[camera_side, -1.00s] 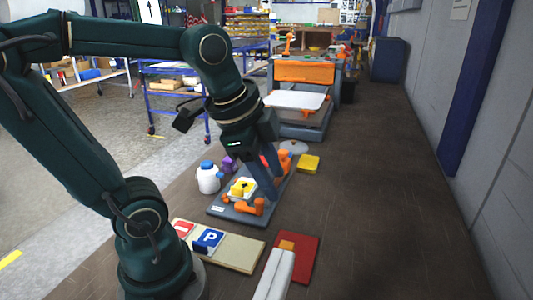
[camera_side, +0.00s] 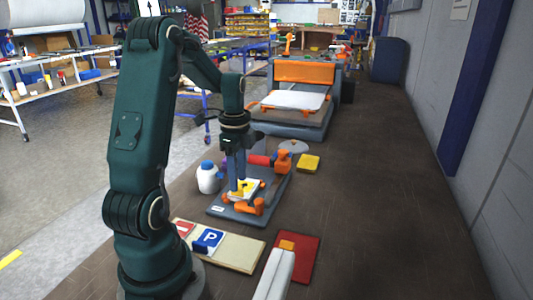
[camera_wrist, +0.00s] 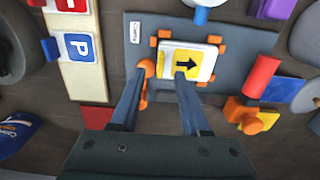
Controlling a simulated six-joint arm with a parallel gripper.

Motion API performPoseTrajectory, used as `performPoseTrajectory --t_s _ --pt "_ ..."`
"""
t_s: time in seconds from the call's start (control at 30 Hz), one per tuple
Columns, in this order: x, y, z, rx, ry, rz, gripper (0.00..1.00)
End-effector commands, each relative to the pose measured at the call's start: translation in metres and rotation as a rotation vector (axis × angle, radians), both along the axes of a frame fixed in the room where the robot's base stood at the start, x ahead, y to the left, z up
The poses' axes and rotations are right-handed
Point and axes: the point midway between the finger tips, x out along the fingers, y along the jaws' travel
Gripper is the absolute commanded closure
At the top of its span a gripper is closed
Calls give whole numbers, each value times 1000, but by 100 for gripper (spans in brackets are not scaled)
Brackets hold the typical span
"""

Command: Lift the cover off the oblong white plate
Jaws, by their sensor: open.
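The oblong white plate (camera_wrist: 167,61) lies on a dark grey board (camera_wrist: 135,45), held among small orange clamps. On it sits a yellow piece with a black arrow (camera_wrist: 187,63), seemingly the cover; it is also visible in the side view (camera_side: 247,185). My gripper (camera_wrist: 161,75) is open, pointing down, with nothing between its fingers. In the wrist view one fingertip overlaps the near edge of the plate, and the other is beside an orange knob (camera_wrist: 147,68). In the side view the fingers (camera_side: 239,187) are low over the plate; contact cannot be told.
A white bottle with a blue cap (camera_side: 208,179) stands beside the board. A pale board with a blue P sign (camera_side: 208,240) and a red panel (camera_side: 304,258) lie in front.

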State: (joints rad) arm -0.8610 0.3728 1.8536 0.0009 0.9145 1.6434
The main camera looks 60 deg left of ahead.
Motion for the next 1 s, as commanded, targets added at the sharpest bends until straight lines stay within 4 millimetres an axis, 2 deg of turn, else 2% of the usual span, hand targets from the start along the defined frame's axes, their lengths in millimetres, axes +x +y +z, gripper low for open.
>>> performPoseTrajectory --t_s 0.1,0.2,0.5,0.57,0.63,1.0 --pt "0 -1 -15 -4 4 0 54" --pt "0 0 -23 0 1 0 54" --pt "0 0 -26 1 0 0 54" --pt "0 0 -26 1 0 0 73" --pt "0 0 -26 2 -1 0 100" --pt "0 0 -25 2 -1 0 100"
